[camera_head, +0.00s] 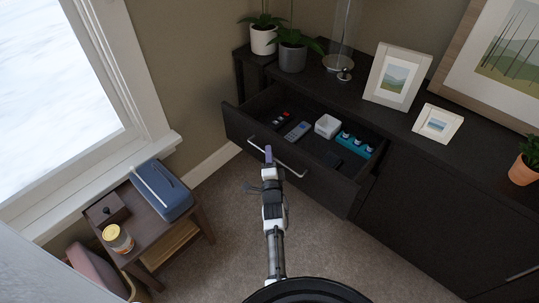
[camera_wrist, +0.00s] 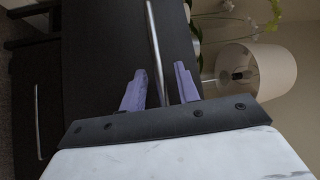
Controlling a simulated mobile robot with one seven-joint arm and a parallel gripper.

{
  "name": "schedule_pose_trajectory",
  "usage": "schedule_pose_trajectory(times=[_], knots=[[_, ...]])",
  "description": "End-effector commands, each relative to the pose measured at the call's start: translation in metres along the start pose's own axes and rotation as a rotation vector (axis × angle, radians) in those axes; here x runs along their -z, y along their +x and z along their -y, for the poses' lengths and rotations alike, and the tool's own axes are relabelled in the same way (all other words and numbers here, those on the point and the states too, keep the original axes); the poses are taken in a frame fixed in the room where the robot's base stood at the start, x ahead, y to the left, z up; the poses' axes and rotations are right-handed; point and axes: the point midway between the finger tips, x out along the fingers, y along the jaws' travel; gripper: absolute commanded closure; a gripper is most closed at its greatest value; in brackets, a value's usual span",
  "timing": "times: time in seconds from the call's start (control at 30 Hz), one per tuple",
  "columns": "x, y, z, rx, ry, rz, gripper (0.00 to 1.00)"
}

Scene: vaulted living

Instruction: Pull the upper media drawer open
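The upper media drawer (camera_head: 292,165) is dark and stands pulled out from the cabinet, its contents showing. Its silver bar handle (camera_head: 288,167) runs along the front; in the wrist view the handle (camera_wrist: 155,45) passes between my fingers. My gripper (camera_head: 268,152) is at the handle, its purple fingertips near the bar. In the wrist view my gripper (camera_wrist: 161,80) is open, with a visible gap on each side of the bar. The drawer front (camera_wrist: 105,60) fills the middle of that view.
The drawer holds a remote (camera_head: 297,131), a white box (camera_head: 327,126) and a teal item (camera_head: 354,145). Frames and plants stand on the cabinet top (camera_head: 395,118). A side table (camera_head: 150,232) stands at left. Carpet (camera_head: 222,215) is clear between. Another handle (camera_wrist: 38,120) shows at left.

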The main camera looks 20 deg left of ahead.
Motion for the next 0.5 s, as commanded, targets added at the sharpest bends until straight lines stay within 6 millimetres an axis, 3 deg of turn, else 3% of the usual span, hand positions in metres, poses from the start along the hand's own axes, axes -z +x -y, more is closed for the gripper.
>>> schedule_pose_trajectory(times=[0.17,0.5], knots=[[0.001,-0.025,0.005,-0.006,-0.001,-0.001,0.68],[0.0,-0.103,0.003,-0.004,0.0,0.0,0.68]])
